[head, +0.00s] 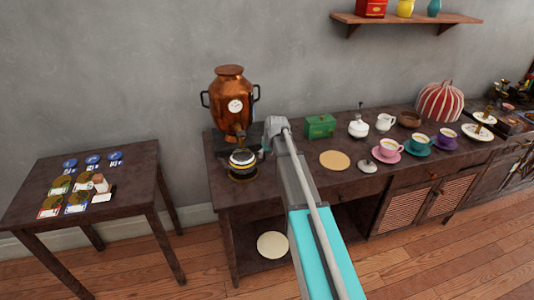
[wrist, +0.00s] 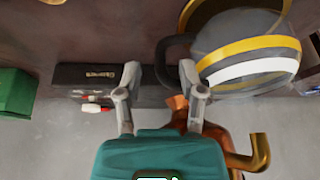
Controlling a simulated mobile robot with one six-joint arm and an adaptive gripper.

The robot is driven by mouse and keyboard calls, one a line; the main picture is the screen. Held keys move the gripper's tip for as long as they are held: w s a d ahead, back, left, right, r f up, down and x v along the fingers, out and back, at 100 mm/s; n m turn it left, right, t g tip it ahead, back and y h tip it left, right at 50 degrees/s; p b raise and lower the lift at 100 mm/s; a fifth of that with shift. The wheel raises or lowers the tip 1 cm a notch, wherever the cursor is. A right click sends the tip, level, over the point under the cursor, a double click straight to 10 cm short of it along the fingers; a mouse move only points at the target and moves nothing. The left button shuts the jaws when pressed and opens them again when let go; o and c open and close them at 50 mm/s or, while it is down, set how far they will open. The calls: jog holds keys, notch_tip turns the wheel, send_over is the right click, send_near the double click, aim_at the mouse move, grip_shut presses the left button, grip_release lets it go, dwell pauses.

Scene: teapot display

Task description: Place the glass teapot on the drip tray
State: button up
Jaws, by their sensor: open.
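The glass teapot (head: 242,160), with a white band and gold bands, stands at the left end of the long counter, in front of the copper urn (head: 229,92). It fills the upper right of the wrist view (wrist: 245,62), its black handle toward my gripper. My gripper (head: 268,144) is open just right of the teapot. In the wrist view its fingertips (wrist: 159,68) are spread, with the black handle appearing between them; contact is unclear. I cannot clearly make out the drip tray; the area under the urn's tap is partly hidden by the teapot and my arm.
A dark labelled box (wrist: 90,75) lies behind my gripper. A green box (head: 320,126), round mat (head: 335,160), white lidded pot (head: 358,127) and several cups stand to the right. A side table (head: 130,165) with small items is at left.

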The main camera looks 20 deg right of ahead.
jog(key=p+v, duration=0.8)
jog(key=v, duration=0.2)
jog(key=shift+p, duration=0.3)
jog(key=shift+s, duration=0.1)
dwell(0.5)
jog(key=s+a+m+g, duration=0.1)
jog(key=s+a, duration=0.3)
jog(key=s, duration=0.9)
jog(key=s+a+f+m+g+h, duration=0.1)
jog(key=s+a+g, duration=0.2)
jog(key=s, duration=1.1)
jog(key=shift+s+a+f, duration=0.2)
jog(key=shift+a+f, duration=0.05)
jog(key=shift+a, duration=0.6)
